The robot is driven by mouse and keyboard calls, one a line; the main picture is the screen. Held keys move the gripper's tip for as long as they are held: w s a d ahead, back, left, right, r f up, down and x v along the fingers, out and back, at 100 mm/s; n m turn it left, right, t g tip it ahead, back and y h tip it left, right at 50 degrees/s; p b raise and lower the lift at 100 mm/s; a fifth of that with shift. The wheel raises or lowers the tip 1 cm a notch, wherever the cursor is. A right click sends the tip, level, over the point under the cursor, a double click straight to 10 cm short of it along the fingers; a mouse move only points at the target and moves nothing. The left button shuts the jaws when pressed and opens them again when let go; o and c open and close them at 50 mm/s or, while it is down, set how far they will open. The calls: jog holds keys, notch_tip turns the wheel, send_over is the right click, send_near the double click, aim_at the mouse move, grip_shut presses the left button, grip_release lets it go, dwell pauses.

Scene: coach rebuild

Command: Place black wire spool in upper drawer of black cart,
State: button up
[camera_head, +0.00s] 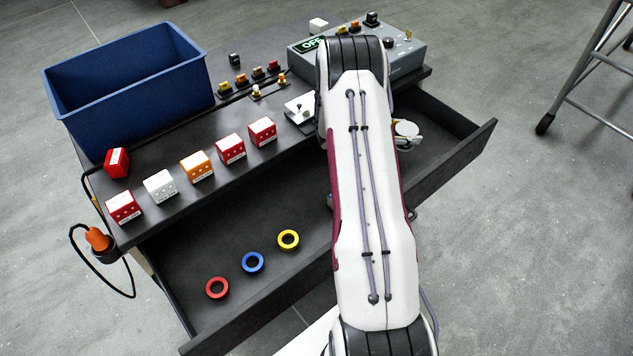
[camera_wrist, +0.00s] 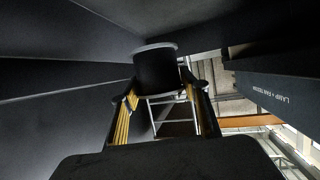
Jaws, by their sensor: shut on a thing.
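The black cart's upper drawer (camera_head: 190,262) is pulled open in the head view. Red (camera_head: 217,288), blue (camera_head: 253,262) and yellow (camera_head: 288,239) ring-shaped spools lie on its floor at the left. The black wire spool (camera_wrist: 155,70) shows in the wrist view as a dark cylinder with a grey rim. My gripper (camera_wrist: 160,88) is shut on it, one finger on each side. The gripper's height over the drawer cannot be told.
A blue bin (camera_head: 130,85) stands on the cart top (camera_head: 190,195) at the left. Several red, white and orange blocks (camera_head: 197,167) line the top's front edge. A grey control box (camera_head: 408,62) stands at the back right. The drawer's right part (camera_head: 440,130) looks clear where visible.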

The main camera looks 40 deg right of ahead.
aim_at(401, 147)
jog(key=shift+f, duration=0.1)
dwell(0.5)
jog(key=shift+f, duration=3.05)
jog(key=shift+f, duration=1.9)
jog(key=shift+f, duration=0.1)
jog(key=o, duration=1.4)
jog(key=v, duration=1.2)
